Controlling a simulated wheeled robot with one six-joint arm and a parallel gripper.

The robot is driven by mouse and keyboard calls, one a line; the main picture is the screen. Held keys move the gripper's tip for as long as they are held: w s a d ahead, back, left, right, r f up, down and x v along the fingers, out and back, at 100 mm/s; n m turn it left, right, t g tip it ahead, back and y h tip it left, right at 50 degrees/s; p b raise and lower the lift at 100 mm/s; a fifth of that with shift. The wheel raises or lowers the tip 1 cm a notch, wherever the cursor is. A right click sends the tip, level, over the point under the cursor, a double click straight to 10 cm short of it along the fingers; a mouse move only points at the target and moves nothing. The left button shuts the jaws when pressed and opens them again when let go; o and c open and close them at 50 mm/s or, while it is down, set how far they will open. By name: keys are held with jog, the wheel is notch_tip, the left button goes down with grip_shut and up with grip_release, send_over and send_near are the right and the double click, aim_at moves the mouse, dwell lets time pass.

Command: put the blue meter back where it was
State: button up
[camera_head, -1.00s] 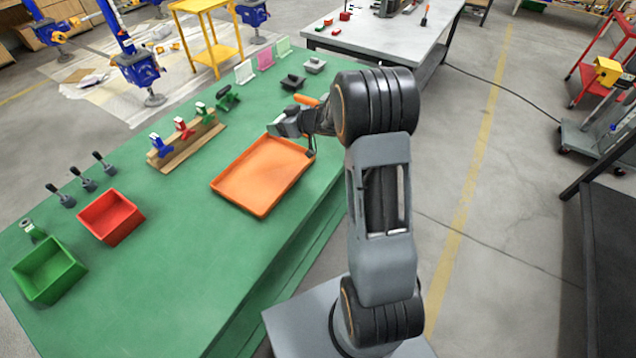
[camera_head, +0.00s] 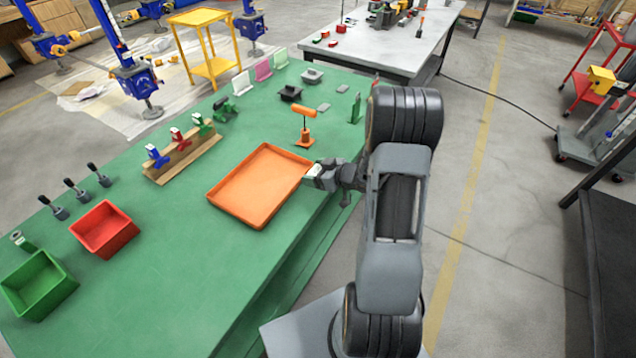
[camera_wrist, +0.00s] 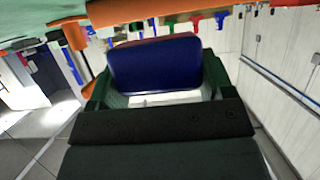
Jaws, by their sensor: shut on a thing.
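My gripper (camera_head: 322,178) is at the right edge of the orange tray (camera_head: 225,200), above the green bench. In the wrist view my gripper (camera_wrist: 155,90) is shut on the blue meter (camera_wrist: 155,66), a dark blue block with rounded corners and a pale part below it. The meter sits between the dark green fingers. In the head view only a pale, greenish bit shows at the jaws, and the meter's blue face is hidden. I cannot tell from these views which spot the meter came from.
An orange tool on a stand (camera_head: 304,122) is just behind the tray. Flat grey plates (camera_head: 323,107), a dark block (camera_head: 290,93) and a green upright piece (camera_head: 356,106) are further back. A wooden rack (camera_head: 184,158) stands left; red (camera_head: 105,229) and green bins (camera_head: 38,284) are front left.

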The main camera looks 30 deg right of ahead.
jog(key=f, duration=0.1)
jog(key=s+f, duration=0.1)
jog(key=f, duration=0.1)
jog(key=shift+d+f, duration=0.15)
jog(key=shift+d, duration=0.05)
jog(key=shift+w+f, duration=0.1)
jog(key=shift+f, duration=0.35)
jog(key=shift+f, duration=0.1)
jog(key=o, duration=1.1)
